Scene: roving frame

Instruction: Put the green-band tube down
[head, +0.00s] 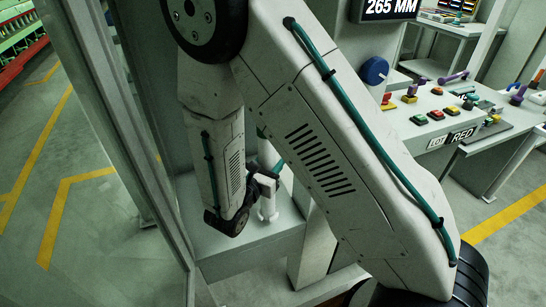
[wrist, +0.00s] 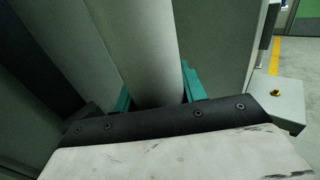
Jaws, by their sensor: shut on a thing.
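A pale tube (head: 268,205) stands roughly upright, low over a light grey ledge in the head view. I cannot tell whether its foot touches the ledge. A bit of green shows above my gripper, but I cannot tell if it is the tube's band. My gripper (head: 266,181) is shut on the tube, partly hidden by my arm. In the wrist view the tube (wrist: 145,50) runs up between my teal fingertips (wrist: 158,92), one on each side. No band shows there.
The grey ledge (head: 245,248) has bare room around the tube. A grey post and panel (head: 110,100) stand close on the left. A bench (head: 440,110) with coloured buttons and a "LOT RED" sign (head: 452,137) is at the right. Yellow lines mark the floor.

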